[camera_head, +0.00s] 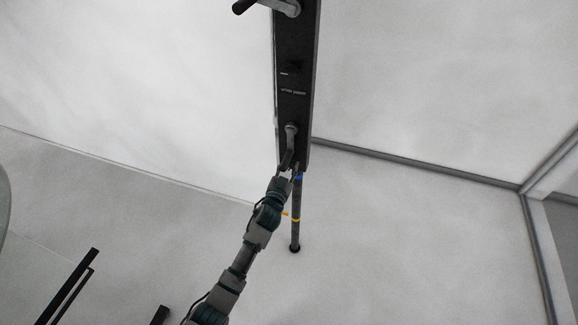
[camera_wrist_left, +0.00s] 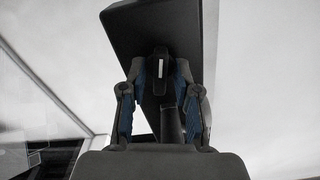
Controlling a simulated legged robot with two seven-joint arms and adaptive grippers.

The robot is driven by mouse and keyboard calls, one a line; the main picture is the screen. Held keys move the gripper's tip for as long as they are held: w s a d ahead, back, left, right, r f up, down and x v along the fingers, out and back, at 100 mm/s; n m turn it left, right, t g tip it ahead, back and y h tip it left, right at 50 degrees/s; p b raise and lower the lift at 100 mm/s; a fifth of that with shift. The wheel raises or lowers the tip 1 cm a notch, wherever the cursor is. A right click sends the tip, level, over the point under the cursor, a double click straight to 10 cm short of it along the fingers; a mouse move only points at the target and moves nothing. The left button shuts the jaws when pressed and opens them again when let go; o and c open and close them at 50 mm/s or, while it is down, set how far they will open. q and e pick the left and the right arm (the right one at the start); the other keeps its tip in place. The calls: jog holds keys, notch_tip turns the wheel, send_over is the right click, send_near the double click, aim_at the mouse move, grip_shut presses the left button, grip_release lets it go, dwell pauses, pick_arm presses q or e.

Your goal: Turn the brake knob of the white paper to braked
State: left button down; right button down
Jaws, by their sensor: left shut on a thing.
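A long black panel (camera_head: 302,35) bears a small dark knob (camera_head: 291,67) above the white-paper label (camera_head: 293,91). A grey crank (camera_head: 291,131) with a dark handle is below the label. My left gripper (camera_head: 285,172) is at the panel's lower end, close under this crank. In the left wrist view, my left gripper's blue-padded fingers (camera_wrist_left: 160,85) are closed on either side of a dark knob-like piece with a white line (camera_wrist_left: 160,68). I cannot tell in the head view which part that piece is. The fingers partly hide it. My right gripper is out of view.
A second crank (camera_head: 289,8) with a black handle is at the panel's top. A dark pole (camera_head: 296,220) with blue and yellow bands stands below the panel, just right of my left gripper. Large white sheets flank the panel. A grey rail (camera_head: 420,165) runs at right.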

pick_arm(q)
jog(key=m+p, duration=0.1)
jog(key=m, duration=0.2)
jog(key=shift+d, duration=0.1)
jog(key=m+p, duration=0.1)
jog(key=m, duration=0.2)
jog(key=shift+f+m, duration=0.1)
jog(key=shift+m, duration=0.2)
jog(key=shift+s+d+f+m+p, duration=0.1)
jog(key=shift+f+m+p, duration=0.1)
jog(key=shift+m, duration=1.25)
jog(key=shift+a+f+m+p, duration=0.1)
jog(key=shift+m+p, duration=0.05)
jog(key=shift+m, duration=1.35)
jog(key=shift+s+d+f+m+p, duration=0.1)
jog(key=shift+f+m+p, duration=0.1)
jog(key=shift+m, duration=1.25)
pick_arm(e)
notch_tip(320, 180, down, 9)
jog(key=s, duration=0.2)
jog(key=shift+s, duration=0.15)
pick_arm(q)
jog(key=c, duration=1.2)
grip_release()
jog(key=shift+r, duration=0.1)
